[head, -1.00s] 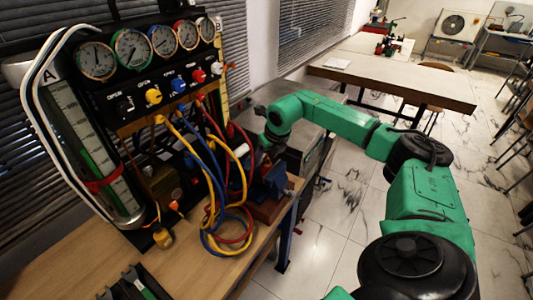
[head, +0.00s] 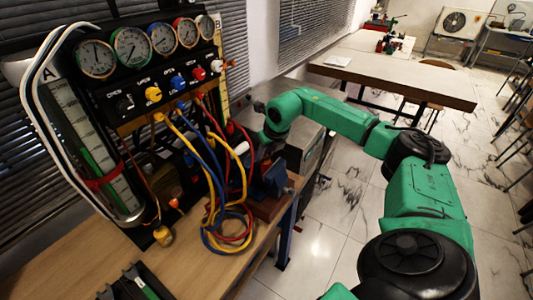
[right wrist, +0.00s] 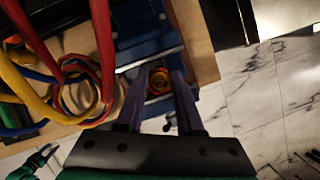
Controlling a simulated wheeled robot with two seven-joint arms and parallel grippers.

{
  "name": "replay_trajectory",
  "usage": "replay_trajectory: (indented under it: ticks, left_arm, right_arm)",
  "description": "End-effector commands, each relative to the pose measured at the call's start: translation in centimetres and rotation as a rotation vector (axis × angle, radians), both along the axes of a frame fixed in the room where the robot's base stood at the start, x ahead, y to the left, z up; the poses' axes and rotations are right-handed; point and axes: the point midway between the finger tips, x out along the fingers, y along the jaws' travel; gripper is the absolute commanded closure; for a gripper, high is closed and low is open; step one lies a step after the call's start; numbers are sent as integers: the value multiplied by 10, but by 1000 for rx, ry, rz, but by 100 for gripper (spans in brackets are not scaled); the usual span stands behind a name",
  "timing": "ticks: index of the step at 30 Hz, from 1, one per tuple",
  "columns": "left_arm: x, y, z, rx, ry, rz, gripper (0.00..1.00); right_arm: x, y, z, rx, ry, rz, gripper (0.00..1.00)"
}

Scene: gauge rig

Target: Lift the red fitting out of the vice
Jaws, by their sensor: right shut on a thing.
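The red fitting (right wrist: 158,82) shows in the right wrist view as a round red and yellow end between my right fingers. My right gripper (right wrist: 159,76) is shut on it. The blue vice (right wrist: 148,35) lies just beyond the fingertips; whether the fitting still touches its jaws I cannot tell. In the head view the blue vice (head: 277,176) sits on a reddish-brown base at the bench's right end. My right gripper (head: 262,152) is dark and small there, beside the vice, and the fitting is hidden.
Red, blue and yellow hoses (head: 228,222) hang and coil close to the left of the vice. The gauge panel (head: 155,75) stands behind them. A black rack (head: 130,284) sits at the front left. Open floor lies right of the bench (head: 70,260).

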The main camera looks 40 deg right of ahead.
Motion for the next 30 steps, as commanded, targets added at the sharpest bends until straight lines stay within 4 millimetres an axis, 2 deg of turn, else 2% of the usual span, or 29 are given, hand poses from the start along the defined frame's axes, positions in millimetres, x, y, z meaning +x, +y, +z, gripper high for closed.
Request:
replay_trajectory:
  ticks: [17,30]
  left_arm:
    - [0,0,3,-1,0,0,41]
    - [0,-1,19,-1,0,0,41]
  right_arm:
    - [5,2,4,1,-2,0,100]
    - [5,2,25,1,-2,0,100]
